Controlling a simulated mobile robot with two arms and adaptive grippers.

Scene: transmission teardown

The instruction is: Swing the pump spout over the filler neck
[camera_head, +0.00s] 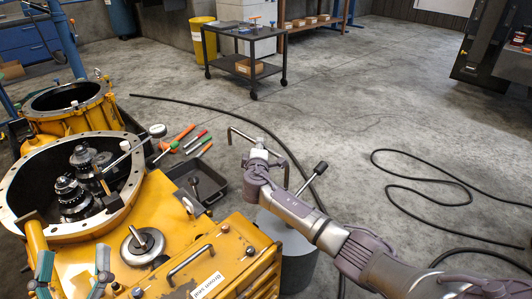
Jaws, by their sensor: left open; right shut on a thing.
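The pump's grey bucket-like body (297,262) stands on the floor right of the yellow transmission housing (215,245). A thin bent grey spout (236,131) shows above and left of my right gripper (258,158), its free end pointing down over the floor, apart from the housing. My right gripper is shut at the spout; its fingers hide the grip. A black-knobbed pump lever (320,168) sticks up behind my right arm. I cannot tell which fitting is the filler neck; a round metal fitting (142,246) sits on the housing top. My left gripper (73,262) is open, low at the left, over the housing.
An open bell housing with gears (75,188) and a dial gauge (157,130) stands at left. A black tray (208,184) and hand tools (196,141) lie behind the housing. A black hose (403,207) loops over the floor at right. A cart (245,62) stands farther back.

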